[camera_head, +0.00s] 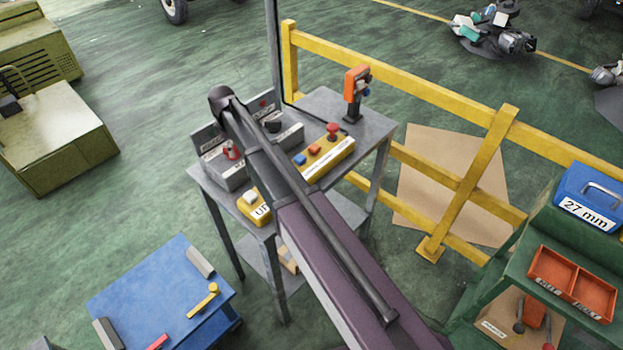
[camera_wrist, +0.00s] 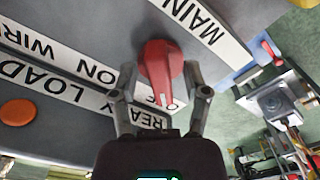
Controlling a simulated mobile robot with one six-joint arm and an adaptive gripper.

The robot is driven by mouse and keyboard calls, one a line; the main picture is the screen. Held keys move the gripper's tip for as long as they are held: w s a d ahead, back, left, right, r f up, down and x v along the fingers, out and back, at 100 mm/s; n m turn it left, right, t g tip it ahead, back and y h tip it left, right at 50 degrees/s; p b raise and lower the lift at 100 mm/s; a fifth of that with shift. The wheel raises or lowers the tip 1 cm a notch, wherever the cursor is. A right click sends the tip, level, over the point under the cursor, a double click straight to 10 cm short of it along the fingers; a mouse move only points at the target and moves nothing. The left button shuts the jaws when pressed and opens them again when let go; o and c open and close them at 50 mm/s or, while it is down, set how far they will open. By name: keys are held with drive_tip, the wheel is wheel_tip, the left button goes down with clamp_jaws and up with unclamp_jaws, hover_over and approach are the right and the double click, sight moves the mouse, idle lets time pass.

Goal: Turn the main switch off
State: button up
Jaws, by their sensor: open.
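The main switch is a red rotary knob (camera_wrist: 160,68) on a grey panel in the wrist view, beside a white label (camera_wrist: 210,32) reading "MAIN". Its pale pointer aims down in the picture, at a partly covered label starting with "O". My gripper (camera_wrist: 160,80) is open, with one finger on each side of the knob; I cannot tell whether they touch it. In the head view a red knob (camera_head: 231,150) shows on a grey box on the metal table (camera_head: 368,112); I cannot tell whether it is the same one. My gripper is hidden there behind my arm.
An orange round button (camera_wrist: 17,113) and labels with "READY" and "LOAD" lie beside the knob. On the table are a yellow button box (camera_head: 338,157), a yellow box (camera_head: 250,212) and an orange-handled tool (camera_head: 354,88) on a stand. A yellow railing (camera_head: 420,88) runs behind.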

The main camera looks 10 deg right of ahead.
drive_tip(key=m, duration=0.4)
drive_tip(key=shift+s, duration=0.1)
drive_tip(key=m, duration=0.4)
drive_tip(key=shift+a, duration=0.15)
drive_tip(key=m, duration=0.4)
drive_tip(key=shift+s+a, duration=0.1)
drive_tip(key=m, duration=0.4)
drive_tip(key=shift+a+m, duration=0.1)
drive_tip(key=shift+m, duration=0.2)
wheel_tip(320, 180, up, 14)
drive_tip(key=p, duration=1.4)
drive_tip(key=s+d+f+n+b, duration=0.1)
drive_tip(key=s+d+f+b, duration=0.4)
drive_tip(key=s+d, duration=0.6)
drive_tip(key=s+d+f+b, duration=0.6)
drive_tip(key=s+d, duration=0.4)
drive_tip(key=s, duration=0.1)
drive_tip(key=shift+s+d+n, duration=0.2)
drive_tip(key=shift+d+n, duration=0.15)
drive_tip(key=shift+n, duration=0.05)
